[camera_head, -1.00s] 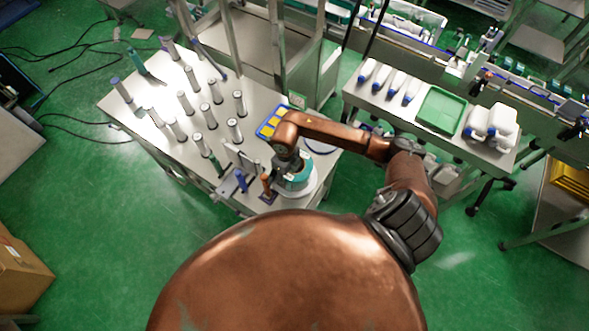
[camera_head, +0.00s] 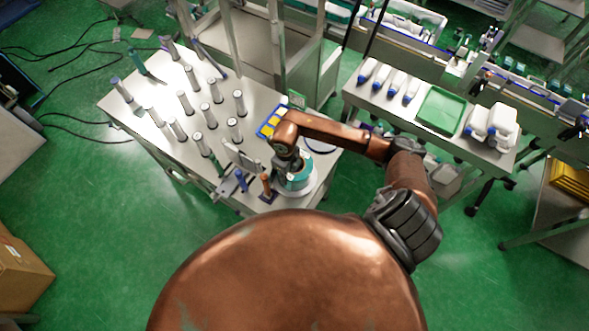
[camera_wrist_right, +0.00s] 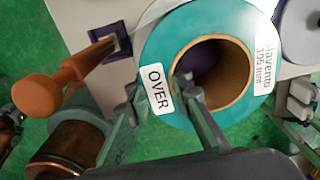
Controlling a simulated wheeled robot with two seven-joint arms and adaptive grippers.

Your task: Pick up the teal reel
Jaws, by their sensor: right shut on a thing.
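The teal reel (camera_head: 300,183) sits at the near right end of the steel table, over a white disc. In the right wrist view the teal reel (camera_wrist_right: 220,22) shows a brown cardboard core and white labels, one reading "OVER". My right gripper (camera_wrist_right: 160,92) is shut on the wall of the reel: one finger is in the core, the other outside the rim. In the head view my right gripper (camera_head: 287,163) is above the reel and partly hides it. I cannot tell whether the reel is clear of its support. My left gripper is not in view.
An orange-brown handled tool (camera_wrist_right: 60,85) stands close to the reel. Several grey-white cylinders (camera_head: 185,103) stand across the steel table (camera_head: 135,115). A blue tray with yellow items (camera_head: 270,122) lies behind the gripper. A side bench holds a green tray (camera_head: 440,110) and white bottles.

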